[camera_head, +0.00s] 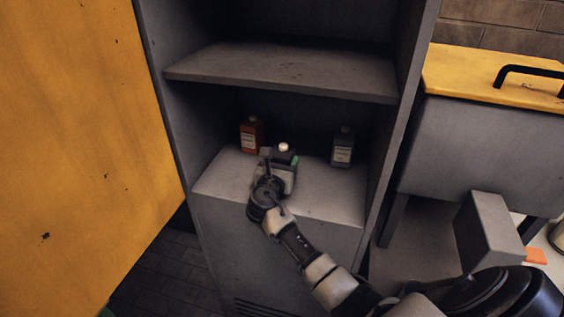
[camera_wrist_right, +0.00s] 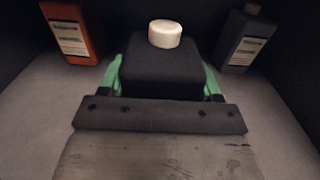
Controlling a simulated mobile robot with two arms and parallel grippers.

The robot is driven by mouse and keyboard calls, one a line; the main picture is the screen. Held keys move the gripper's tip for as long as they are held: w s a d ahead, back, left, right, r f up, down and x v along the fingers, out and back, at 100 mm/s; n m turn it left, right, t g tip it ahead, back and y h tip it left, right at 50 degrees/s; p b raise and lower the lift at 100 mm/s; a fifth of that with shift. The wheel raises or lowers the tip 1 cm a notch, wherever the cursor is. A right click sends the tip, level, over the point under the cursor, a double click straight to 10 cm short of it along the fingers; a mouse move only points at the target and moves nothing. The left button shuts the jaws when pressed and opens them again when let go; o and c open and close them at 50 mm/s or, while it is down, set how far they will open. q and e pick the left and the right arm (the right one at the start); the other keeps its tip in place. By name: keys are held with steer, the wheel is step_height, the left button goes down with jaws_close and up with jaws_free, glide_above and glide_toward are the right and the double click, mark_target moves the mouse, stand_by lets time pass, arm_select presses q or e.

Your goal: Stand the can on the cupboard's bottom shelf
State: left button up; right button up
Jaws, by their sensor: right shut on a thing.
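The can is dark with a white cap (camera_head: 284,147). It is inside the cupboard, over the front part of the bottom shelf (camera_head: 325,190). My right gripper (camera_head: 278,172) is shut on the can. In the right wrist view the can (camera_wrist_right: 162,70) stands upright between green finger pads, its lower part hidden behind the gripper. I cannot tell whether its base touches the shelf. My left gripper is not in view.
An orange-red bottle (camera_head: 251,135) stands at the back left of the bottom shelf and a grey bottle (camera_head: 343,146) at the back right. The upper shelf (camera_head: 285,72) is empty above. The yellow door (camera_head: 80,140) is open at left. A yellow-lidded box (camera_head: 490,120) stands at right.

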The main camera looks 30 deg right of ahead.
steer(key=o, duration=1.2)
steer(key=shift+r, duration=0.15)
steer(key=v, duration=1.2)
steer(key=shift+b, duration=0.4)
